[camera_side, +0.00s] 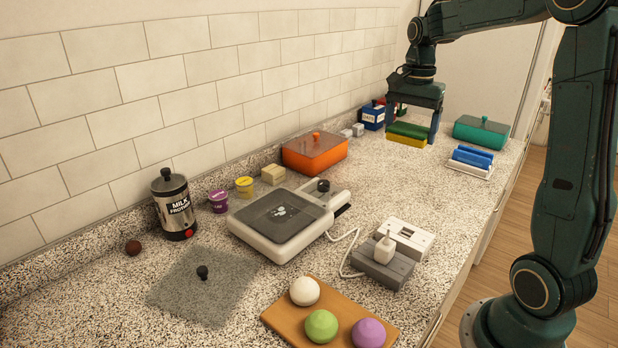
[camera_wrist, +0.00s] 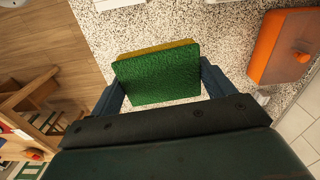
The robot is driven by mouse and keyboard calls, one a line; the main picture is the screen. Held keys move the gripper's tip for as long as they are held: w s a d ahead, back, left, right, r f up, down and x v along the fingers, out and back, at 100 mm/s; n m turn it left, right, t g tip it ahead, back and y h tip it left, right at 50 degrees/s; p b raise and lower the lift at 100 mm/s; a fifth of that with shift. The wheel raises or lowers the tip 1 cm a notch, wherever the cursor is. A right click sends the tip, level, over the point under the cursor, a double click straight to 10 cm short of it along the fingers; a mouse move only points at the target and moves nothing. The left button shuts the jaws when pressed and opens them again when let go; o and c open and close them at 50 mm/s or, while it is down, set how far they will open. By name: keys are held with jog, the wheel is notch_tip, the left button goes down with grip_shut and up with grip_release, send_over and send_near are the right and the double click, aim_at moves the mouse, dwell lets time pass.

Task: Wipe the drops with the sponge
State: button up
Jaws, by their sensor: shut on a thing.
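My gripper (camera_side: 412,126) is shut on a sponge (camera_side: 406,140) with a green upper side and a yellow lower side. It holds the sponge level, close over the far part of the speckled counter (camera_side: 370,185); I cannot tell whether the sponge touches it. In the wrist view my gripper (camera_wrist: 162,85) has a finger on each side of the sponge (camera_wrist: 158,78), whose green face fills the gap. I cannot make out any drops on the speckled surface; the sponge and gripper hide part of it.
An orange lidded box (camera_side: 315,153) stands left of the sponge. A blue item on a white tray (camera_side: 469,170) and a teal box (camera_side: 481,133) are to its right. A blue box (camera_side: 371,117) stands behind. A scale-like appliance (camera_side: 285,218) and corded plug (camera_side: 384,262) lie nearer. Open counter lies between.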

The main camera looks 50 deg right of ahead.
jog(key=w+a+f+n, duration=0.3)
jog(key=w+a+n, duration=0.1)
jog(key=w+a, duration=0.7)
jog(key=n, duration=0.3)
send_over(287, 207)
notch_tip(287, 207, down, 3)
jog(key=shift+a+r, duration=0.1)
jog(key=shift+r, duration=0.1)
jog(key=shift+f, duration=0.15)
jog(key=shift+f, duration=3.8)
jog(key=shift+a+f, duration=0.1)
jog(key=shift+a, duration=1.75)
jog(key=shift+c, duration=0.3)
jog(key=shift+d, duration=2)
notch_tip(287, 207, up, 8)
jog(key=shift+a+f, duration=0.1)
jog(key=shift+a, duration=0.05)
